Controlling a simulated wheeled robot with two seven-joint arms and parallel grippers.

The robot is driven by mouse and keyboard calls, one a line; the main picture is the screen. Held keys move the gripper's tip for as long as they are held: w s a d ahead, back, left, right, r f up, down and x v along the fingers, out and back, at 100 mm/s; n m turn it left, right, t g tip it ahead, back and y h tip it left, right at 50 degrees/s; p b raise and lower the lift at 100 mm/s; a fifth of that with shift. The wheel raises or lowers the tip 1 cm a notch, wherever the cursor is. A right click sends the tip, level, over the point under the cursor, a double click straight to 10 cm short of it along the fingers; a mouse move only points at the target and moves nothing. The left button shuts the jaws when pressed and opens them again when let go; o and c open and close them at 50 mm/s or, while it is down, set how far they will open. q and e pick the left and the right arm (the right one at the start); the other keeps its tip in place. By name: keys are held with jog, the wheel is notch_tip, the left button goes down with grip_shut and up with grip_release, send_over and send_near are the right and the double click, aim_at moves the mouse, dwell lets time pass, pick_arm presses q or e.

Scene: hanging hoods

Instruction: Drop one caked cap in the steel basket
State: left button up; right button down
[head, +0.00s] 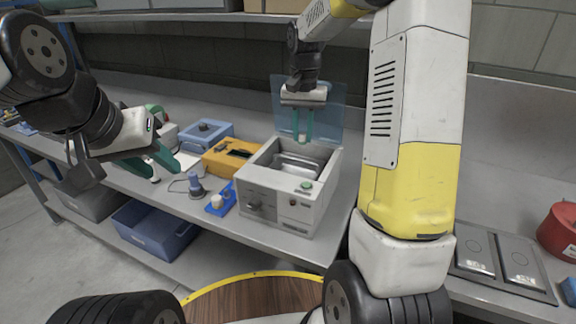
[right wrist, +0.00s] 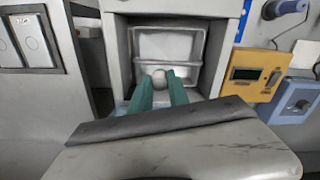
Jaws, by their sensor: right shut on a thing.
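The steel basket (head: 297,163) sits inside the open tank of a grey bench unit (head: 290,197); its wire rim also shows in the right wrist view (right wrist: 170,31). My right gripper (head: 302,138) is over the tank, fingers pointing down. It is shut on a small pale round cap (right wrist: 159,77), which shows between the teal fingertips in the right wrist view, in front of the basket. Whether the cap is caked is too small to tell. My left gripper (head: 165,165) is open and empty above the left part of the bench, away from the tank.
A clear bluish lid (head: 329,106) stands up behind the tank. Yellow (head: 229,157) and blue (head: 204,133) devices and a small blue stand (head: 220,200) are to its left. A red container (head: 561,230) and grey panels (head: 497,262) are at the right.

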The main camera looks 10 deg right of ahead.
jog(key=shift+f, duration=0.4)
jog(key=c, duration=1.2)
grip_release()
